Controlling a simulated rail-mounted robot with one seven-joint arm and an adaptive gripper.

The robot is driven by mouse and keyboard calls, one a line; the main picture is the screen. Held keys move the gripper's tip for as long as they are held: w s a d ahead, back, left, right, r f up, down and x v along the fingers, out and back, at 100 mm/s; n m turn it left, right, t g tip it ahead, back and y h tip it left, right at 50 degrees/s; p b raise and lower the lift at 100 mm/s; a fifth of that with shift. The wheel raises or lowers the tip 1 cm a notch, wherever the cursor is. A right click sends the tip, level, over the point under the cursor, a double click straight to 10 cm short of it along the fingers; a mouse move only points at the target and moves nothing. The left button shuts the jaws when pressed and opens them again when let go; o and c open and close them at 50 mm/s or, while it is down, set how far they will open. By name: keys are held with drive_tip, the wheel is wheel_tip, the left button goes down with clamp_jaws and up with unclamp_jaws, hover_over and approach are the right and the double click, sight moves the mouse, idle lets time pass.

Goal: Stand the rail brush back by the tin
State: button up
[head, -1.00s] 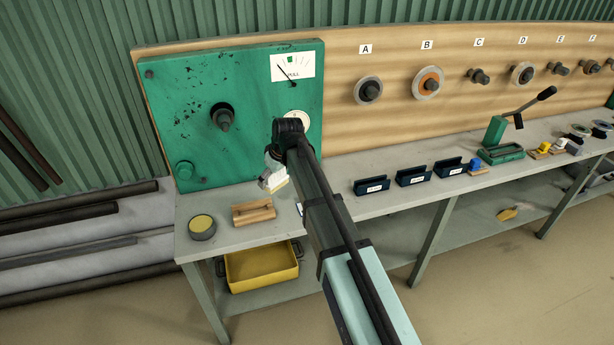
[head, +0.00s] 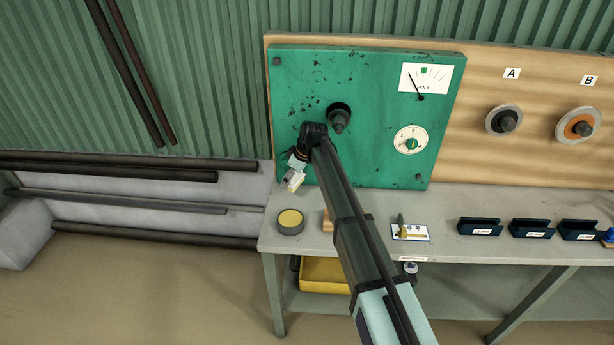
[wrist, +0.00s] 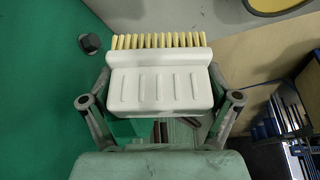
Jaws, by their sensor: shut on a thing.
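The rail brush has a white ribbed body and a row of pale yellow bristles; it shows in the head view (head: 294,181) and large in the wrist view (wrist: 160,85). My gripper (head: 296,172) is shut on its white body, with one finger on each side in the wrist view (wrist: 160,108). The bristles point away from my palm. The tin (head: 290,222), round and dark grey with a yellow top, stands at the bench's left end. The brush is in the air, in the picture just above the tin. The tin's yellow top (wrist: 282,4) shows at the wrist view's top right corner.
A wooden block (head: 327,221) stands right of the tin, partly hidden by my arm. A green panel (head: 300,110) with a dark knob (head: 339,118) rises close behind my gripper. A labelled card (head: 411,233) and dark blue holders (head: 480,227) lie farther right on the bench.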

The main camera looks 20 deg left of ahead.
drive_tip(key=shift+w+a+f, duration=0.1)
drive_tip(key=shift+a+f, duration=0.05)
drive_tip(key=shift+a, duration=0.25)
drive_tip(key=shift+c, duration=0.5)
drive_tip(key=shift+a+f, duration=0.1)
drive_tip(key=shift+f, duration=0.05)
drive_tip(key=shift+a+f+b, duration=0.1)
drive_tip(key=shift+f+b, duration=0.35)
drive_tip(key=shift+f, duration=0.65)
drive_tip(key=shift+f+b, duration=0.6)
drive_tip(key=shift+f, duration=1.1)
drive_tip(key=shift+r+p, duration=0.1)
drive_tip(key=shift+p, duration=0.2)
drive_tip(key=shift+h, duration=0.3)
drive_tip(key=shift+w+a, duration=0.1)
drive_tip(key=shift+a, duration=0.05)
drive_tip(key=o, duration=1)
drive_tip(key=shift+c, duration=0.2)
